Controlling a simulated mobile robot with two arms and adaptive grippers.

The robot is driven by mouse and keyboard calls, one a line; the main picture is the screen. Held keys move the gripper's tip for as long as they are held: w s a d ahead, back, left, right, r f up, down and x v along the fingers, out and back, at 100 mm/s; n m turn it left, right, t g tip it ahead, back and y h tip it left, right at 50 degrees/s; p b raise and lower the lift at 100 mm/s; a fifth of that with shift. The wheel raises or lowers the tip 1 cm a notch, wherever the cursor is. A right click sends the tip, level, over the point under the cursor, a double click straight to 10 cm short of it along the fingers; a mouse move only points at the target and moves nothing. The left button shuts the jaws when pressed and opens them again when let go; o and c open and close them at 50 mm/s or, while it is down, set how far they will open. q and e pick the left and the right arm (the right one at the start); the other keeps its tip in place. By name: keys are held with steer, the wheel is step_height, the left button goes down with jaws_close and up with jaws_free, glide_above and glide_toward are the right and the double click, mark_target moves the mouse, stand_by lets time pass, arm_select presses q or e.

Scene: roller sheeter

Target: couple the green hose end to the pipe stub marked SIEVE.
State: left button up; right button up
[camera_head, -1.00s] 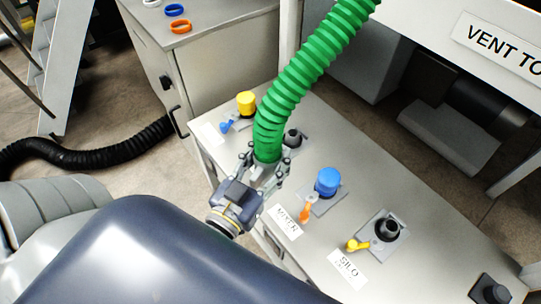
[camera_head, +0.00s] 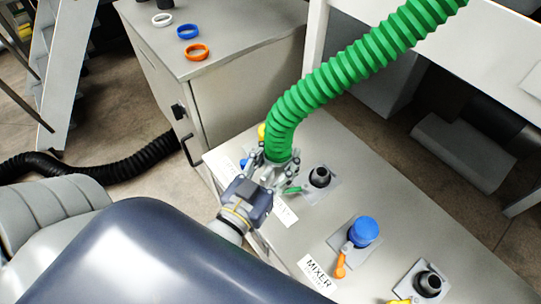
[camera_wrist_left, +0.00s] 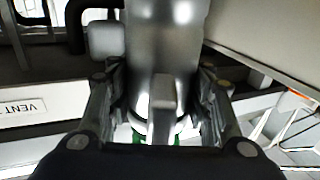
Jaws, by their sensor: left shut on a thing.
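My left gripper (camera_head: 276,170) is shut on the end of the green hose (camera_head: 345,75), above the left part of the grey panel. The hose rises from it to the upper right. An open dark stub (camera_head: 320,177) stands just right of the gripper, with a green lever (camera_head: 293,190) beside it. Its label (camera_head: 284,212) is partly covered and I cannot read it. No readable SIEVE mark shows. In the left wrist view a grey metal cylinder (camera_wrist_left: 165,60) lies between the fingers, with bits of green (camera_wrist_left: 175,139) below. My right gripper is not in view.
A blue-capped stub (camera_head: 363,231) with an orange lever stands by the MIXER label (camera_head: 317,272). Another open stub (camera_head: 429,283) is at lower right. A yellow cap (camera_head: 261,131) is partly hidden behind the hose. Rings lie on the cabinet (camera_head: 235,40). A black hose (camera_head: 100,165) lies on the floor.

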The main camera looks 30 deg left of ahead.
arm_select(q)
steer(key=w+d+r+m+h+p, duration=0.1)
steer(key=w+d+m+h+p, duration=0.15)
steer(key=w+d, duration=0.7)
steer(key=shift+n, duration=0.35)
steer(key=shift+w+a+f+b, duration=0.35)
steer(key=shift+w+f+b, duration=0.1)
steer(key=shift+f+b, duration=0.85)
steer(key=shift+w+a+f+b, duration=0.3)
steer(key=shift+w+f+b, duration=0.1)
steer(key=shift+f+b, duration=0.85)
steer(key=shift+w+a+f+b, duration=0.35)
steer(key=shift+w+f+b, duration=0.1)
steer(key=shift+f+b, duration=0.85)
steer(key=shift+f+p, duration=0.1)
steer(key=shift+p, duration=0.35)
steer(key=shift+f, duration=0.2)
steer(key=shift+f, duration=0.35)
steer(key=shift+f+b, duration=0.35)
steer(key=shift+b, duration=0.05)
steer(key=shift+f, duration=0.45)
steer(key=shift+f+b, duration=0.35)
steer(key=shift+b, duration=0.05)
